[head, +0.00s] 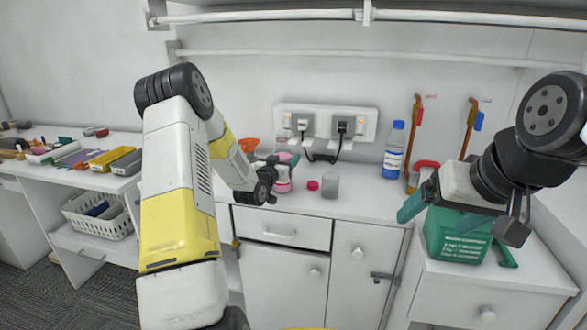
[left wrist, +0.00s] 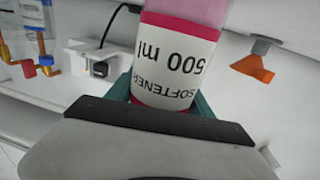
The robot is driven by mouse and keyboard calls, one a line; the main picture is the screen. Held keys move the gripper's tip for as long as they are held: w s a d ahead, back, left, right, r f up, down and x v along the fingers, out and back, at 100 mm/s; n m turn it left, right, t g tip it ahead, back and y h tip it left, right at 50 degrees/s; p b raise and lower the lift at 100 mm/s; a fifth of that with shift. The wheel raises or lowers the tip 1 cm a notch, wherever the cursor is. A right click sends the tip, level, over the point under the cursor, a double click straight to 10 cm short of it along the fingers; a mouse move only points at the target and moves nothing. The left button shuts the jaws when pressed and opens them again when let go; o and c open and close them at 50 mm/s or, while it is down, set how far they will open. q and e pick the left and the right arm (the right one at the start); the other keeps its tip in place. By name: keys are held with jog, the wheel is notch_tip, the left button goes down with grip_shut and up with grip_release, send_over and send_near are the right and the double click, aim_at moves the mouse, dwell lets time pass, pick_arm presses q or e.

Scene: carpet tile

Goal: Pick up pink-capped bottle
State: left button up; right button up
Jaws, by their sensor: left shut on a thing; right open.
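A pink bottle (left wrist: 182,58) with a white label reading "SOFTENER 500 ml" fills the middle of the left wrist view. My left gripper (left wrist: 163,98) is shut on it, with a teal finger showing on either side. In the head view the bottle (head: 283,187) shows in part at the back counter, beside my left wrist, which hides much of the left gripper. I cannot tell whether the bottle's base touches the counter. Its cap is not clear. My right gripper (head: 457,236) is open, with teal fingers spread in front of a green box.
A small red cap-like object (head: 312,185) and a grey cup (head: 330,186) stand right of the bottle. A blue-capped bottle (head: 393,150) stands farther right. The green box (head: 455,240) sits on the right cabinet. An orange funnel-like object (left wrist: 253,62) is near the held bottle.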

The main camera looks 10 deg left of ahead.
pick_arm(q)
grip_shut()
jog(key=shift+r, duration=0.2)
